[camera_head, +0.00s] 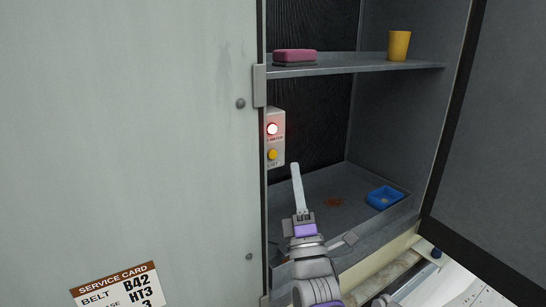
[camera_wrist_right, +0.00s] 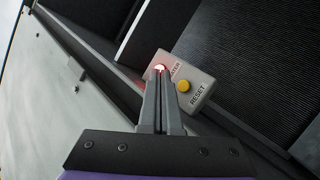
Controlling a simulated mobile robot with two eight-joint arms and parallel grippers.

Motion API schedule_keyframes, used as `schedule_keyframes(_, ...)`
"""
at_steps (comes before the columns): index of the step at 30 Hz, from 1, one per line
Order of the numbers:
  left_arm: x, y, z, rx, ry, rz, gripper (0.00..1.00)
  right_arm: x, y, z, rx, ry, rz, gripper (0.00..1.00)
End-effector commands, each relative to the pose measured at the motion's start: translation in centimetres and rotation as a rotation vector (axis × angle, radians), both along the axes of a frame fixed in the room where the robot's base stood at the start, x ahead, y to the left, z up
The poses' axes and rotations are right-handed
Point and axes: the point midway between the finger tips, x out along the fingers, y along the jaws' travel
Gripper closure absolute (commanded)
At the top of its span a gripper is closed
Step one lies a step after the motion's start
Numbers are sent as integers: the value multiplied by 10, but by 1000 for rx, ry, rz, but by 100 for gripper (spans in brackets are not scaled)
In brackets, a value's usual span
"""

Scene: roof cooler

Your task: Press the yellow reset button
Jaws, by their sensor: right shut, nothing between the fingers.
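The yellow reset button (camera_head: 272,154) sits on the lower part of a small pale switch box (camera_head: 278,118) on the cabinet's inner left side. A lit red-white lamp (camera_head: 272,129) is above it. In the right wrist view the yellow button (camera_wrist_right: 183,86) is beside the word RESET, to the right of my fingertips. My right gripper (camera_head: 295,168) is shut and empty, its fingers pointing up, below and right of the button in the head view. In the right wrist view my right gripper (camera_wrist_right: 160,75) overlaps the lamp; I cannot tell whether it touches the box. My left gripper is not in view.
The upper shelf (camera_head: 350,67) holds a pink sponge (camera_head: 294,56) and a yellow cup (camera_head: 398,45). A blue tray (camera_head: 384,198) lies on the cabinet floor (camera_head: 310,188) near a rusty stain. A grey panel (camera_head: 150,130) stands left, an open dark door (camera_head: 500,130) right.

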Motion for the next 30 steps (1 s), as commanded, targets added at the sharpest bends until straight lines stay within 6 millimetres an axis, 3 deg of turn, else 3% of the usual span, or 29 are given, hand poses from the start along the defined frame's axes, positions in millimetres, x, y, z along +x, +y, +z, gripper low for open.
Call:
schedule_keyframes(12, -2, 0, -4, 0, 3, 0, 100, 41, 30, 0, -1, 0, 1, 100)
schedule_keyframes(30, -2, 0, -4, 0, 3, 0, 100, 46, 33, 0, -1, 0, 1, 100)
